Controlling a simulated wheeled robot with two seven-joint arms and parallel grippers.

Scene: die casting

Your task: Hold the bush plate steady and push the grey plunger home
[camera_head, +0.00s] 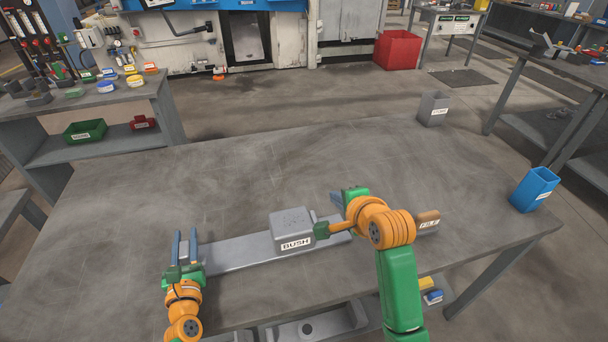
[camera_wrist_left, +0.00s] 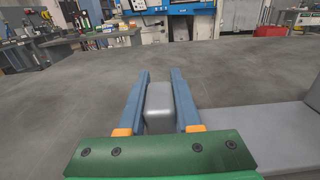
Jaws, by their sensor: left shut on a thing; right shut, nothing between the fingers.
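The bush plate (camera_head: 238,253) is a long flat grey plate on the table, with a grey block labelled BUSH (camera_head: 292,224) on it. In the head view my left gripper (camera_head: 185,240) is at the plate's left end. In the left wrist view its blue fingers are shut on an upright grey lug (camera_wrist_left: 159,108); the plate (camera_wrist_left: 255,125) lies to the right. I cannot make out the grey plunger.
A brown handle labelled FILE (camera_head: 428,217) lies right of my right arm. A grey bin (camera_head: 433,108) and a blue bin (camera_head: 535,189) stand at the table's right side. A lower shelf (camera_head: 322,325) shows below the front edge. The table's back and left are clear.

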